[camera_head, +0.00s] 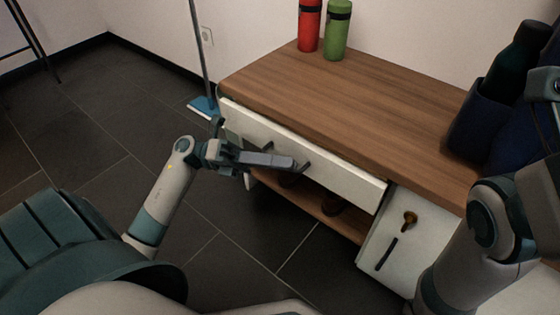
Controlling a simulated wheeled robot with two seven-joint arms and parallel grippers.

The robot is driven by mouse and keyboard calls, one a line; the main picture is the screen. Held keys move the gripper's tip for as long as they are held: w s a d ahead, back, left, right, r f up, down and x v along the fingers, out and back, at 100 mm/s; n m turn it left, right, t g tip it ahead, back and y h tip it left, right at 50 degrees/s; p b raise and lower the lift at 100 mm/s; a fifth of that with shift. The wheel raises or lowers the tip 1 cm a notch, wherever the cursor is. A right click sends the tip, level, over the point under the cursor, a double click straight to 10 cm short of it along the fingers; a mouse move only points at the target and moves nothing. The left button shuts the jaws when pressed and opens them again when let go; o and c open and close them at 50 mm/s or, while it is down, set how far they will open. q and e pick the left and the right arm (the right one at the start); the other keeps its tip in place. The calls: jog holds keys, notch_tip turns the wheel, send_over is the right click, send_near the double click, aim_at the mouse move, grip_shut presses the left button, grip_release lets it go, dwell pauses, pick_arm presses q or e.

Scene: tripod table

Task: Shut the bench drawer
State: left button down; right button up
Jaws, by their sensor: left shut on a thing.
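The bench has a brown wooden top (345,105) and a long white drawer front (340,176) below it. The drawer front appears to stand slightly out from the bench, with a dark gap along its upper edge. My left gripper (296,164) reaches in from the left and is shut on the dark drawer handle (307,167), partly hiding it and the drawer front. My right arm comes in at the right edge; its gripper is not visible.
A red bottle (309,25) and green bottle (336,32) stand at the back of the bench top. A dark blue holder (478,130) with a dark bottle stands at right. A white cabinet door (385,250) has a brass knob. A blue mop (204,105) leans left. Dark floor is open.

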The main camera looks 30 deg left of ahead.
aim_at(287, 152)
dwell(0.3)
pick_arm(q)
jog(key=shift+w, duration=0.1)
dwell(0.3)
jog(key=w, duration=0.3)
jog(key=shift+w+d, duration=0.1)
jog(key=shift+w, duration=0.35)
jog(key=c, duration=2.2)
grip_release()
